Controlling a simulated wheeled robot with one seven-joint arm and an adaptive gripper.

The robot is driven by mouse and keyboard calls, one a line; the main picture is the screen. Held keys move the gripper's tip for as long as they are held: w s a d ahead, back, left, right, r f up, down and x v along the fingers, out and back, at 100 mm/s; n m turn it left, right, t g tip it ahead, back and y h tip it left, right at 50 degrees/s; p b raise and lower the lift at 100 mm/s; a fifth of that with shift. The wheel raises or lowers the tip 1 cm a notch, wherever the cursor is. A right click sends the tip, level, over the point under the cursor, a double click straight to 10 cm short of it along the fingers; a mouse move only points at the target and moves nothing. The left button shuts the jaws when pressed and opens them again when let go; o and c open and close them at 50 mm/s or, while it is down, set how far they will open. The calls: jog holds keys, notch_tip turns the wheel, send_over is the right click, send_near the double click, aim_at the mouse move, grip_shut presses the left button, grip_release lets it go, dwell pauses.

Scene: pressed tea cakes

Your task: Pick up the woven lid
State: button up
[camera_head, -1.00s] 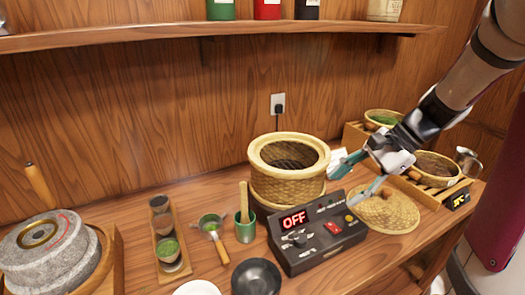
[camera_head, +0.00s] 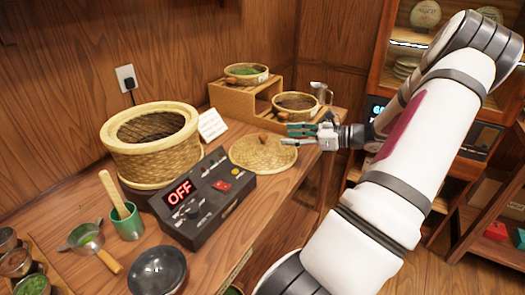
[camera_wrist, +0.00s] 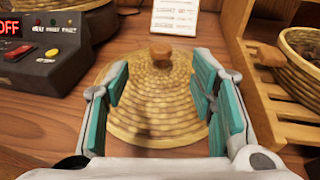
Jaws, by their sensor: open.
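The woven lid (camera_head: 250,154) is a round, pale straw disc with a small brown knob (camera_head: 263,138). It lies flat on the wooden counter between the control box and the wooden rack. In the wrist view the lid (camera_wrist: 150,110) sits straight ahead, with its knob (camera_wrist: 160,51) towards the far side. My gripper (camera_head: 285,136) is open, with teal finger pads, at the lid's right side. In the wrist view my gripper (camera_wrist: 162,95) has its fingers spread to either side of the lid's middle, with the knob beyond them. Nothing is held.
The control box (camera_head: 203,200) reading OFF stands left of the lid, with the woven steamer basket (camera_head: 150,165) behind it. A wooden rack (camera_head: 233,103) with two bowls is behind the lid. A white card (camera_head: 211,125) stands near the basket. The counter's front edge is close.

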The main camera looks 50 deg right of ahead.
aim_at(263, 135)
jog(key=b+x, duration=0.1)
jog(key=x, duration=0.8)
jog(key=shift+w+f, duration=0.2)
jog(key=shift+w, duration=0.2)
jog(key=shift+c, duration=0.3)
grip_shut()
